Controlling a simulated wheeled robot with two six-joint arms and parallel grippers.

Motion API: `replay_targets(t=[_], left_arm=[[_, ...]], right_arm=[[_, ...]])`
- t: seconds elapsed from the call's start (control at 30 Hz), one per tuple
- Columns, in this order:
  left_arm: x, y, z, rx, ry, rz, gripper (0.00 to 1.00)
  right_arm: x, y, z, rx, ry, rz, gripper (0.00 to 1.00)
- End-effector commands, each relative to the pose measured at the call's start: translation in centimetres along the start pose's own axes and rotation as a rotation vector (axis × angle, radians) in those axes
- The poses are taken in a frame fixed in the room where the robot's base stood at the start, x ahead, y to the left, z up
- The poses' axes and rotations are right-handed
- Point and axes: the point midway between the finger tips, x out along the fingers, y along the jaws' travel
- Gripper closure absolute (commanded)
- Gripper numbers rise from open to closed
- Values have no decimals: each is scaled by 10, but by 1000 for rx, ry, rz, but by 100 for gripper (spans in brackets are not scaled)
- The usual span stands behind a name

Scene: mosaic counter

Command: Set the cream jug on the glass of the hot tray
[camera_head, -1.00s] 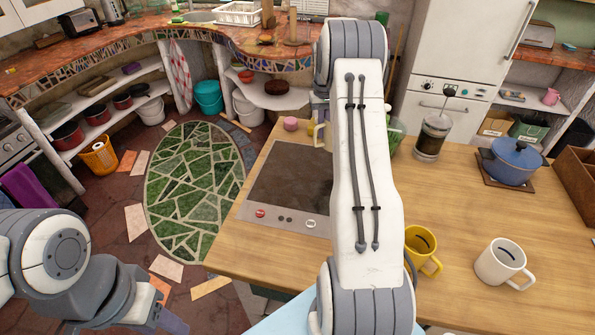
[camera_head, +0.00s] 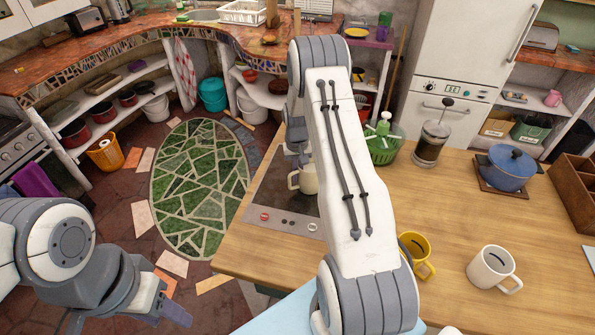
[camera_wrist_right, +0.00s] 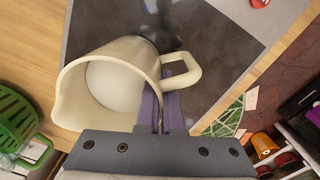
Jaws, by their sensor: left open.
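The cream jug (camera_head: 308,181) is over the hot tray (camera_head: 285,219), partly hidden by my right arm in the head view. In the right wrist view the jug (camera_wrist_right: 108,88) shows its open mouth, pale inside and handle. My right gripper (camera_wrist_right: 160,108) is shut on the jug at its handle side. The dark glass (camera_wrist_right: 115,25) of the hot tray lies beneath the jug; I cannot tell whether the jug's base touches it. My left gripper (camera_head: 174,312) is open and empty at the lower left, away from the counter.
A yellow mug (camera_head: 419,255) and a white mug (camera_head: 492,268) stand on the wooden counter to the right. A green basket (camera_head: 383,148), a French press (camera_head: 431,143) and a blue pot (camera_head: 510,166) stand farther back. The counter's middle right is clear.

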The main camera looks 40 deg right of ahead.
Motion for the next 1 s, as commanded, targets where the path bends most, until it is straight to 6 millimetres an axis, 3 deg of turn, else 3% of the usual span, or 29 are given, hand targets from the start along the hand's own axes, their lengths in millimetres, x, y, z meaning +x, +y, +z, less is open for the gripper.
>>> replay_targets(t=[0.3, 0.4, 0.8, 1.0], left_arm=[[2, 0, 0, 0, 0, 0, 50], [2, 0, 0, 0, 0, 0, 50], [3, 0, 0, 0, 0, 0, 50], [19, -1, 1, -2, 0, 0, 50]], right_arm=[[2, 0, -1, 0, 3, 0, 100], [2, 0, 0, 1, 1, 0, 66], [-3, 0, -1, 0, 4, 0, 66], [-35, 0, -2, 0, 8, -1, 66]])
